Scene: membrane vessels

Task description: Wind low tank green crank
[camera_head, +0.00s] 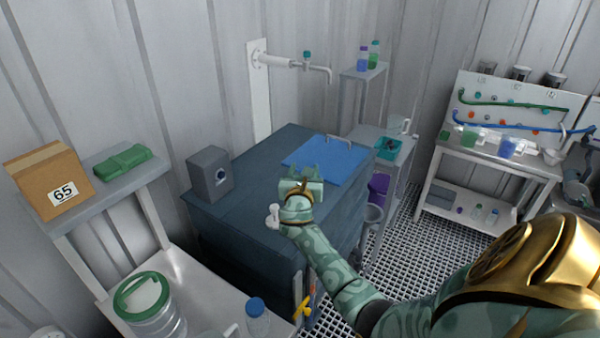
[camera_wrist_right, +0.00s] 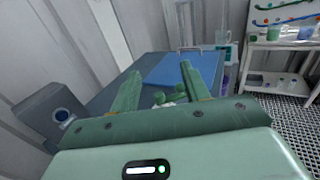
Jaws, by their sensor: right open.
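The low tank (camera_head: 245,230) is a dark blue-grey box in the middle of the head view, with a blue panel (camera_head: 325,158) on its top. My right gripper (camera_head: 305,173) is over the tank top, its jaws open. In the right wrist view my right gripper (camera_wrist_right: 158,82) has its two green fingers apart. A small green knobbed part (camera_wrist_right: 159,98), likely the green crank, shows between the fingers on a whitish base; I cannot tell whether they touch it. In the head view my gripper hides that part. My left gripper is not in view.
A grey box with a round port (camera_head: 209,174) stands on the tank's left end. A wall pipe (camera_head: 290,62) reaches out behind the tank. A shelf at left holds a cardboard box (camera_head: 50,180); a lidded jar (camera_head: 150,305) stands below. A bench (camera_head: 490,160) stands at right.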

